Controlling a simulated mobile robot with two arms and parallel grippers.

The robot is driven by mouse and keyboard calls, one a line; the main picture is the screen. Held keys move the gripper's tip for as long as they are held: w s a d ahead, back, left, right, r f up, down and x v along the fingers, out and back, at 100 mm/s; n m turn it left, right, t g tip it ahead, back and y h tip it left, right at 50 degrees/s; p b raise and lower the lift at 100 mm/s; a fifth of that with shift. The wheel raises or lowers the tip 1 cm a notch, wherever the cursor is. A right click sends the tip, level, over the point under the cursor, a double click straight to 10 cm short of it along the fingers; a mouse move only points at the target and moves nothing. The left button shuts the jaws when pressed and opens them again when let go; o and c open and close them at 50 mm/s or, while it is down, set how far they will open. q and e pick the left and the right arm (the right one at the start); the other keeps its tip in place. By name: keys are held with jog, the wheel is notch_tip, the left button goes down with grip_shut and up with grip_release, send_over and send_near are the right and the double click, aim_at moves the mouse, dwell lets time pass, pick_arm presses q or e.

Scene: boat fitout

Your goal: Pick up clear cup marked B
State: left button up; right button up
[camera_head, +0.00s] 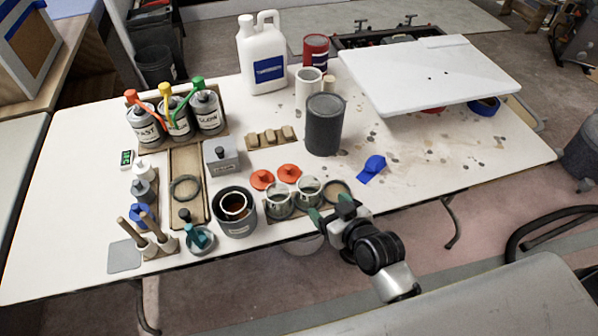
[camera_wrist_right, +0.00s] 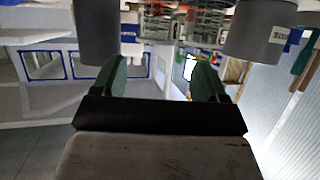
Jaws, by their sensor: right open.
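Two clear cups stand side by side near the front edge of the table, a left one (camera_head: 279,202) and a right one (camera_head: 308,190). I cannot read a letter on either, so I cannot tell which is marked B. My right gripper (camera_head: 330,206) is at the front edge, just right of and in front of the right cup. Its green fingers are apart with nothing seen between them; they also show in the right wrist view (camera_wrist_right: 162,78). My left gripper is out of view.
A round dark-rimmed piece (camera_head: 337,190) lies close beyond my right gripper. Orange lids (camera_head: 289,173) lie behind the cups, and a dark pot (camera_head: 235,214) stands left of them. A grey can (camera_head: 324,126) stands farther back. The table right of the blue piece (camera_head: 372,168) is mostly clear.

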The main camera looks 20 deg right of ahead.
aim_at(304, 182)
jog(key=x, duration=1.1)
jog(key=shift+w+d+r, duration=0.1)
jog(key=shift+d+r, duration=0.05)
jog(key=shift+r, duration=0.05)
jog(key=c, duration=0.7)
jog(key=shift+o, duration=0.2)
